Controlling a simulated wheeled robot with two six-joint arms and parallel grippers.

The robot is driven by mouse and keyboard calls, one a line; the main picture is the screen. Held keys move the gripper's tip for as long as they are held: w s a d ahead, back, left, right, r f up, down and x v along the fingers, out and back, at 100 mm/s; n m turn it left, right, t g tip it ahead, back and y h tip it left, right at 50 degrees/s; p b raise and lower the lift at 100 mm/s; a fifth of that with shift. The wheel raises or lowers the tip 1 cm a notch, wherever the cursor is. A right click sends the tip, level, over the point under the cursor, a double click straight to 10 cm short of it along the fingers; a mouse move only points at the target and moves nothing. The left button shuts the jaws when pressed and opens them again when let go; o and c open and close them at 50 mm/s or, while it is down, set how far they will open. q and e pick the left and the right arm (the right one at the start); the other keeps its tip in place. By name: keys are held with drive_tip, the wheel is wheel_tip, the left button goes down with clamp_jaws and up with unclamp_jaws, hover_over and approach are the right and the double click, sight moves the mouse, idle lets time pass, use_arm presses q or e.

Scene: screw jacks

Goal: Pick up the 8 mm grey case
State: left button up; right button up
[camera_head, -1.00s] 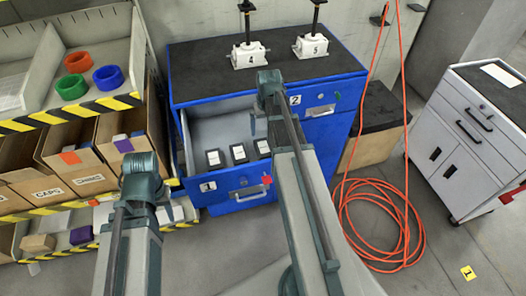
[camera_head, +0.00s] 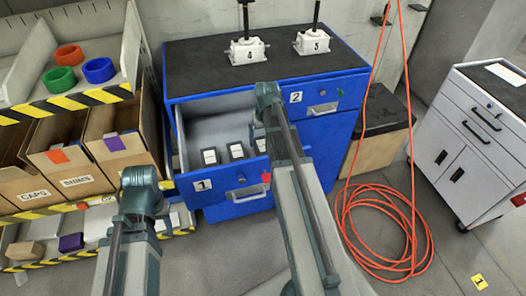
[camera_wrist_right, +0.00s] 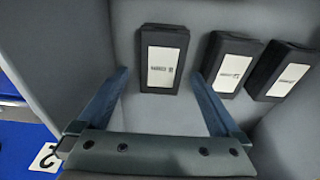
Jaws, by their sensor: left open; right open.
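Three dark cases with white labels lie in a row in the open blue drawer: left (camera_head: 209,156), middle (camera_head: 236,151) and right (camera_head: 261,146). The right wrist view shows three cases, one on the left (camera_wrist_right: 163,58), one in the middle (camera_wrist_right: 232,65) and one on the right (camera_wrist_right: 285,72). Their label print is too blurred to read, so I cannot tell which is 8 mm. My right gripper (camera_wrist_right: 158,75) is open and empty, with its fingers apart below the left case in that view. My left gripper (camera_head: 140,190) is empty, outside the drawer; its fingers barely show.
The blue cabinet (camera_head: 225,85) carries two white screw jacks (camera_head: 247,51) on top. The drawer (camera_head: 235,188) has raised walls. Shelves with boxes (camera_head: 60,160) stand left. An orange cable (camera_head: 385,235) coils on the floor, near a white cabinet (camera_head: 470,140).

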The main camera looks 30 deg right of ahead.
sight(263, 145)
drive_tip(key=f+b, duration=0.4)
drive_tip(key=f, duration=0.1)
drive_tip(key=shift+w+a, duration=0.1)
drive_tip(key=shift+w, duration=0.15)
drive_tip(key=shift+r, duration=0.1)
clamp_jaws()
